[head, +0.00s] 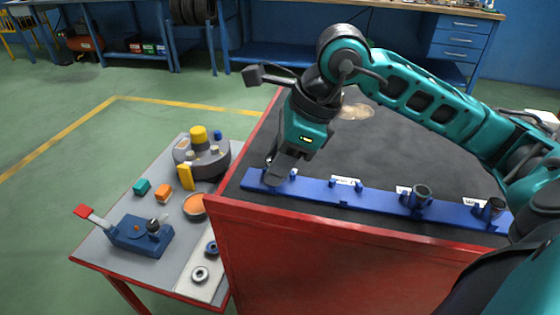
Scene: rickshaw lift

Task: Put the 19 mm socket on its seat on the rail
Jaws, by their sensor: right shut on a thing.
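The blue rail (385,202) lies along the front edge of the dark top of the red cabinet. My right gripper (274,178) is at the rail's left end, pointing down, shut on a small grey metal socket (270,160) mostly hidden by the fingers. I cannot tell whether it touches its seat or read its size. One socket (422,191) stands on the rail right of the middle, and another (495,206) near the right end. A seat by the white label (346,181) looks empty. My left gripper is not in view.
The cabinet top (400,150) behind the rail is mostly clear.

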